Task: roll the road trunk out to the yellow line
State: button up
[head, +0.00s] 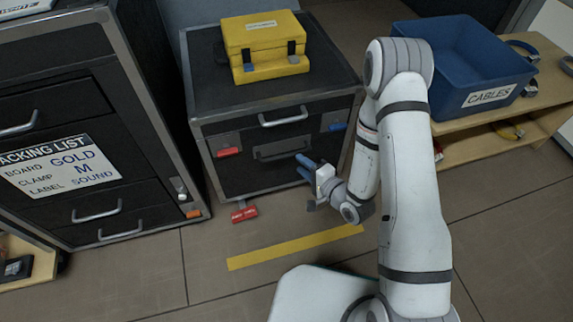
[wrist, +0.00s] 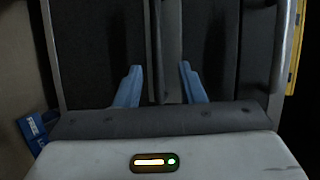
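The road trunk (head: 225,120) is a black case with metal edges, standing behind a yellow line (head: 290,247) on the floor. Its front has a silver handle (head: 283,117) above a dark pull handle (head: 281,148). My gripper (head: 304,167) is in front of the trunk's lower front, at the right of the dark handle. In the wrist view my gripper's two blue fingers (wrist: 160,85) are apart, facing the trunk front (wrist: 90,50). A dark bar (wrist: 166,50) runs between them in the picture; I cannot tell whether they touch it.
A yellow case (head: 264,50) sits on the trunk. A red labelled tab (head: 244,214) is at the trunk's foot, and a blue one (wrist: 36,128) shows in the wrist view. A drawer cabinet (head: 85,150) stands left, a blue cable bin (head: 465,60) on a wooden bench right.

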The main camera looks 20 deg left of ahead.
aim_at(288, 157)
jog(key=b+x, duration=0.1)
jog(key=x, duration=0.3)
jog(key=b+x, duration=0.1)
jog(key=x, duration=0.3)
jog(key=shift+s+a+f, duration=0.1)
jog(key=shift+s+f, duration=0.05)
jog(key=shift+s, duration=0.15)
jog(key=shift+c, duration=0.4)
grip_shut()
